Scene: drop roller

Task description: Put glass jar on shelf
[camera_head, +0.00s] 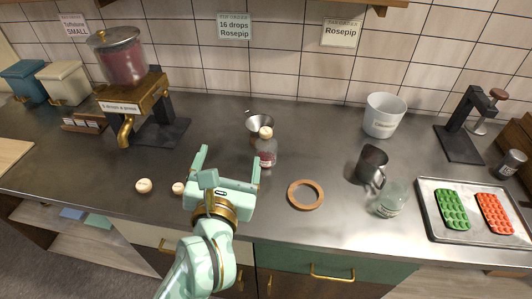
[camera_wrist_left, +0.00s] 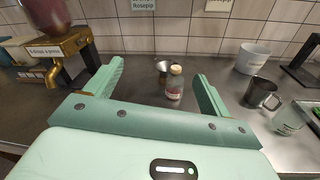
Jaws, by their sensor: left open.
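A clear glass jar (camera_head: 391,200) with a pale label stands on the counter right of centre; it also shows at the right of the left wrist view (camera_wrist_left: 290,118). A small corked glass bottle (camera_head: 266,152) with dark red contents stands near the middle, and between the open fingers in the left wrist view (camera_wrist_left: 175,88). My left gripper (camera_head: 231,158) is open and empty, just left of and nearer than the bottle. A wooden shelf edge (camera_head: 280,4) shows along the top of the head view. My right gripper is not in view.
A metal mug (camera_head: 372,164) stands close behind the jar. A wooden ring (camera_head: 306,194), a white bucket (camera_head: 384,115) and a metal funnel (camera_head: 259,122) are nearby. A tray (camera_head: 430,225) holds green and red moulds at right. A dispenser (camera_head: 123,62) stands at left.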

